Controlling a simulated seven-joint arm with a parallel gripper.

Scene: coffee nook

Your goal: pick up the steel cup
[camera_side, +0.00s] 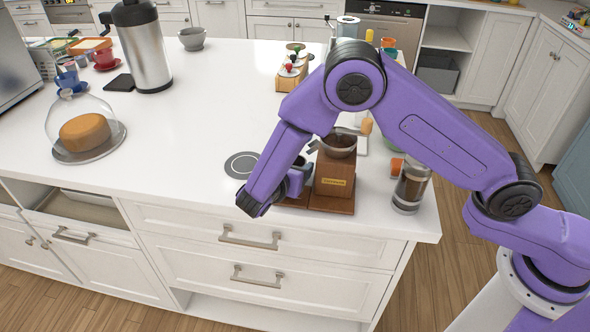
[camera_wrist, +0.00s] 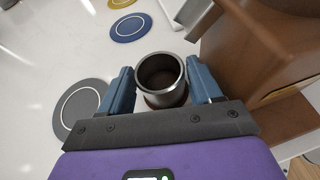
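The steel cup (camera_wrist: 162,78) shows in the wrist view as an open, round metal cup with a dark inside, seen from above. It stands close beside a brown wooden grinder (camera_wrist: 245,50). My gripper (camera_wrist: 159,70) is open, with one blue finger on each side of the cup. The gaps are narrow, and I cannot tell whether either finger touches it. The cup's lower front is partly hidden.
A grey disc (camera_side: 241,165) lies left of my gripper. A glass jar (camera_side: 410,186) stands right of the grinder near the counter edge. A domed cake stand (camera_side: 112,137) and a steel flask (camera_side: 144,50) are farther left. The counter middle is clear.

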